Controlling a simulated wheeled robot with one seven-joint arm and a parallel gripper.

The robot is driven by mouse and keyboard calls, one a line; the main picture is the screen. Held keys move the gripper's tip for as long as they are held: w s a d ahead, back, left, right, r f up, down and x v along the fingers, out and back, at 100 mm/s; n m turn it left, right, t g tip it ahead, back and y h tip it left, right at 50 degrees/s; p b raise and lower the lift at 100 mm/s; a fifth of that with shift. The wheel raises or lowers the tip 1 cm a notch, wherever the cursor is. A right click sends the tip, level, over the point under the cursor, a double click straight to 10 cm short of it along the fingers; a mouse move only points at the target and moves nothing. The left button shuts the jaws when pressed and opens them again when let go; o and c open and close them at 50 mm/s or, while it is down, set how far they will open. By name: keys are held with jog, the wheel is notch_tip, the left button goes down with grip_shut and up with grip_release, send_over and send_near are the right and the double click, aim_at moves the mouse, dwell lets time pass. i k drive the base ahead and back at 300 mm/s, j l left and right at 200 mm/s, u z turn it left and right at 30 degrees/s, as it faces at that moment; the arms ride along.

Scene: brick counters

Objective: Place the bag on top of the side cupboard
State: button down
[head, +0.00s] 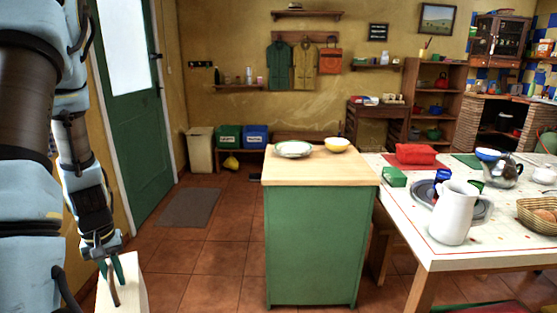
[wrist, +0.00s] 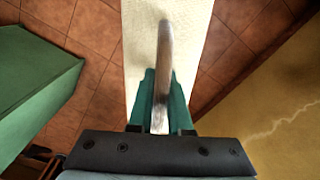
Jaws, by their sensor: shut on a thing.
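The cream bag (head: 130,286) stands out at the lower left of the head view, below my gripper (head: 112,274). In the wrist view the bag (wrist: 185,90) is a long, pale, textured shape. A brown handle (wrist: 165,60) rises over it, and my gripper (wrist: 161,95) is shut on that handle between its teal fingers. The bag's lower part is cut off in the head view. A green cupboard (head: 312,245) with a pale wooden top stands right of my gripper. It also shows at the left of the wrist view (wrist: 35,80).
A laid table (head: 465,262) with a white jug (head: 454,212) stands right. Tiled floor lies open between my gripper and the cupboard.

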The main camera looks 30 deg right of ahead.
aim_at(319, 171)
jog(key=i+j+z, duration=0.3)
jog(key=z, duration=0.15)
jog(key=i+j+z, duration=0.85)
jog(key=j, duration=0.15)
jog(key=k, duration=0.05)
